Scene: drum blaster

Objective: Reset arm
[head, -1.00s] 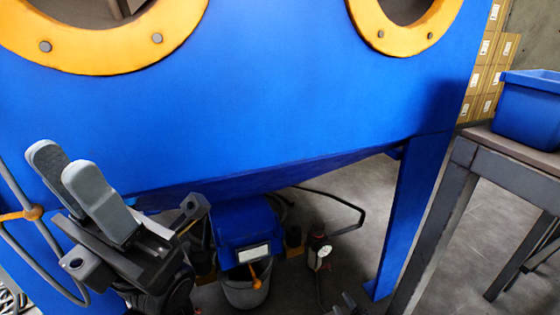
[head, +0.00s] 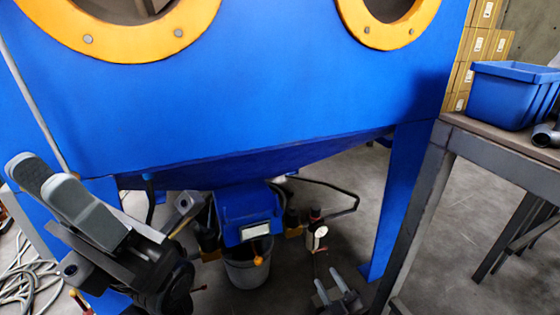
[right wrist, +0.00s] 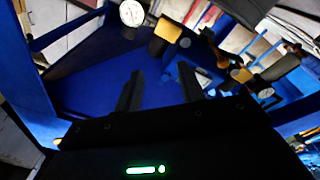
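My left gripper (head: 42,180) is at the lower left of the head view, its two grey fingers pointing up and left in front of the blue cabinet (head: 250,90). The fingers overlap in this view, so the gap between them is unclear; no held object shows. My right gripper (head: 338,290) is low in the head view, under the cabinet's front and left of the table leg. Its fingers are apart with nothing between them. In the right wrist view the two dark fingers (right wrist: 160,90) also stand apart and empty, with a blue surface beyond.
The cabinet has yellow-ringed round openings and a blue leg (head: 398,190). A grey bucket (head: 248,272) stands beneath its hopper. At right, a table (head: 490,140) holds a blue bin (head: 512,98) and a dark pipe-like part (head: 545,135). A hose (head: 30,275) lies coiled at left.

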